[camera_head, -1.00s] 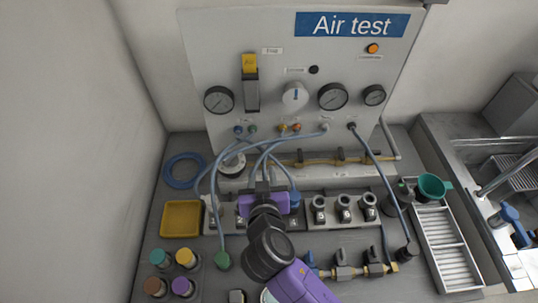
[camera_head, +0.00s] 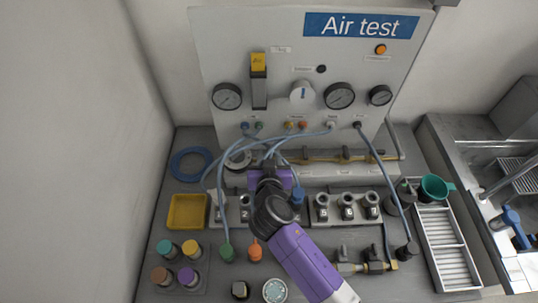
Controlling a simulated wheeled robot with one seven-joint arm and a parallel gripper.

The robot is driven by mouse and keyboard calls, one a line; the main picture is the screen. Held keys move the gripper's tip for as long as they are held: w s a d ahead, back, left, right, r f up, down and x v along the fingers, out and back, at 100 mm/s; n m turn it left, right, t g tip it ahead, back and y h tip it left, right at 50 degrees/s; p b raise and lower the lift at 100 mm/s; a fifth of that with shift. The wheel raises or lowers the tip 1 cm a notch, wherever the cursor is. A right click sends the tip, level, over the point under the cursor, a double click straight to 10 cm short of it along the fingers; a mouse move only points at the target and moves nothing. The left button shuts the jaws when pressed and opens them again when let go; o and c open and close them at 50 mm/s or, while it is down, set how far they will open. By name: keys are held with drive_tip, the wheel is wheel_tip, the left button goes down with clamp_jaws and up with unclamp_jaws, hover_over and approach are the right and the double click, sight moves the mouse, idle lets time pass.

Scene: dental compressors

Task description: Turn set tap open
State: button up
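No label that I can read marks the set tap. A brass pipe (camera_head: 325,158) with several small dark handles runs along the foot of the grey Air test panel (camera_head: 290,60). A second, shorter brass pipe (camera_head: 367,268) with dark tap handles lies on the bench at the lower right, its left end covered by my arm. My gripper (camera_head: 267,164) is over the bench in front of the panel, left of the middle, among the blue hoses. My wrist hides most of its fingers, and I cannot tell whether it touches anything.
Blue hoses (camera_head: 222,165) loop close around my gripper. Numbered black fittings (camera_head: 347,207) stand right of my wrist. A yellow tray (camera_head: 188,211), coloured caps (camera_head: 190,248) and a blue ring (camera_head: 190,164) lie left. A slatted rack (camera_head: 445,245) and green funnel (camera_head: 434,188) are right.

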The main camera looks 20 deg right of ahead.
clamp_jaws()
